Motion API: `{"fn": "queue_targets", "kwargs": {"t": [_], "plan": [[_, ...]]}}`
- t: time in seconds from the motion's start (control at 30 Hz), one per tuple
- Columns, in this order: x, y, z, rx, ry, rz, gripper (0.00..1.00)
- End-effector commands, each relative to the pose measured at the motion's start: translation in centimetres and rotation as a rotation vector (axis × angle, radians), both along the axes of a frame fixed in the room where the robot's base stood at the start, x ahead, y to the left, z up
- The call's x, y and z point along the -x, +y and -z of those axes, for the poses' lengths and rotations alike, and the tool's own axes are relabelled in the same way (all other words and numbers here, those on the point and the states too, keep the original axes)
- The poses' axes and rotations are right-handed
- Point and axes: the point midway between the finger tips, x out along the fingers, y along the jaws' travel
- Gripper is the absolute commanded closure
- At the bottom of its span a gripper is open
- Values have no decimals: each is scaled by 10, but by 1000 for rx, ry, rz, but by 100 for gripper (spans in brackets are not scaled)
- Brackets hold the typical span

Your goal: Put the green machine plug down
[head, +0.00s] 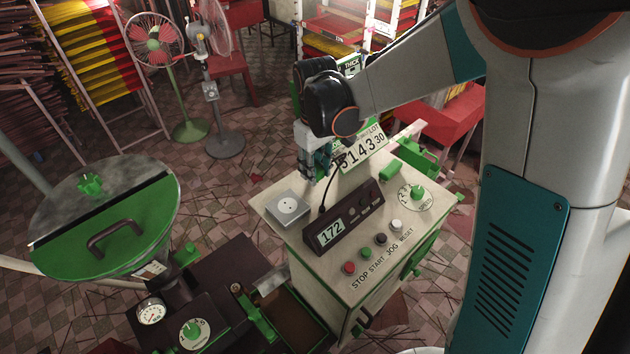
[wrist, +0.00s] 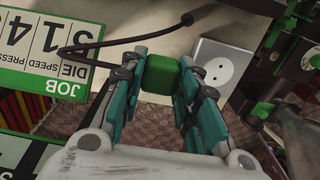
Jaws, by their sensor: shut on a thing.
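My gripper (wrist: 160,82) is shut on the green machine plug (wrist: 161,72), a rounded green block between its teal fingers. In the head view my gripper (head: 320,168) is above the back left of the pale control cabinet (head: 345,275), and the plug cannot be made out there. A black cord (wrist: 95,62) loops beside the plug in the wrist view; its join to the plug is not clear. A grey socket box with a round white outlet (head: 288,206) stands on the cabinet top's left corner. The outlet (wrist: 217,70) is right of the plug in the wrist view, apart from it.
A dark display console (head: 348,218) reading 172 and several buttons occupy the cabinet top. A job number board (head: 362,150) stands close behind my gripper. A green speed dial (head: 416,194) is at right. A green-lidded hopper (head: 105,220) stands left. Bare cabinet top lies around the socket box.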

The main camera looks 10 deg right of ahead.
Motion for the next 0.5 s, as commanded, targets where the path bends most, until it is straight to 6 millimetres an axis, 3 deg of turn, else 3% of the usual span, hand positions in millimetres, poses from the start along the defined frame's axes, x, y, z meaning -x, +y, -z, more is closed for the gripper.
{"fn": "queue_targets", "kwargs": {"t": [0.5], "plan": [[0,0,52,0,0,0,100]]}}
